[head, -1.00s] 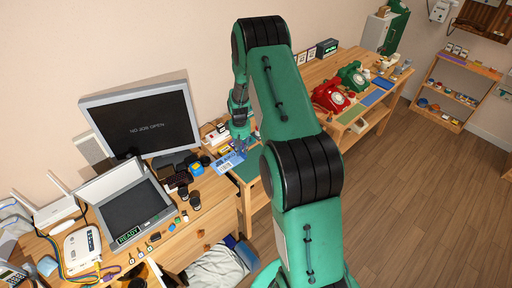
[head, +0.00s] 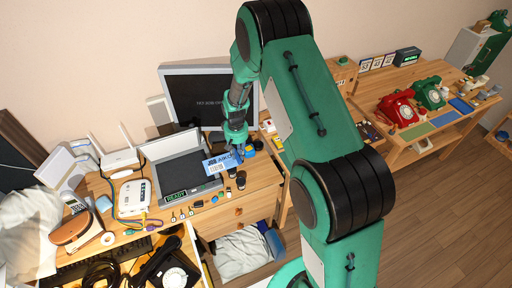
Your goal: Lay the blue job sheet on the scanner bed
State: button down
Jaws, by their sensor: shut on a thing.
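The blue job sheet (head: 221,164), printed with "JOB" and a white label, is in my gripper (head: 238,150) in the head view. My gripper is shut on the sheet's right end. The sheet shows in front of the right part of the scanner. The scanner (head: 184,178) is a grey box with a dark bed and a raised pale lid (head: 168,144) at its back. A green "READY" sign (head: 176,196) shows on its front edge. I cannot tell how high the sheet is above the bed. The fingertips are small and partly hidden.
A monitor (head: 205,100) stands behind the scanner, close to my arm. Dark cups (head: 240,180) stand right of the scanner.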

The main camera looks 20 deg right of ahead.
aim_at(215, 160)
jog(key=a, duration=0.2)
jog(key=s+a, duration=0.1)
jog(key=a, duration=0.2)
jog(key=s+a+r, duration=0.1)
jog(key=a, duration=0.2)
jog(key=shift+a+r, duration=0.1)
jog(key=shift+a, duration=0.15)
jog(key=shift+w, duration=0.2)
jog(key=shift+w+a+f+b, duration=0.35)
jog(key=shift+w+f+b, duration=0.1)
jog(key=shift+w+f, duration=0.5)
jog(key=shift+w+a+f+b, duration=0.3)
jog(key=shift+w+f+b, duration=0.2)
jog(key=shift+w+f, duration=0.45)
jog(key=shift+w+a+f+b, duration=0.35)
jog(key=shift+w+f+b, duration=0.1)
jog(key=shift+w+f, duration=0.5)
jog(key=shift+f+b, duration=0.55)
jog(key=shift+f, duration=0.5)
jog(key=c, duration=1.5)
grip_release()
jog(key=shift+o, duration=0.2)
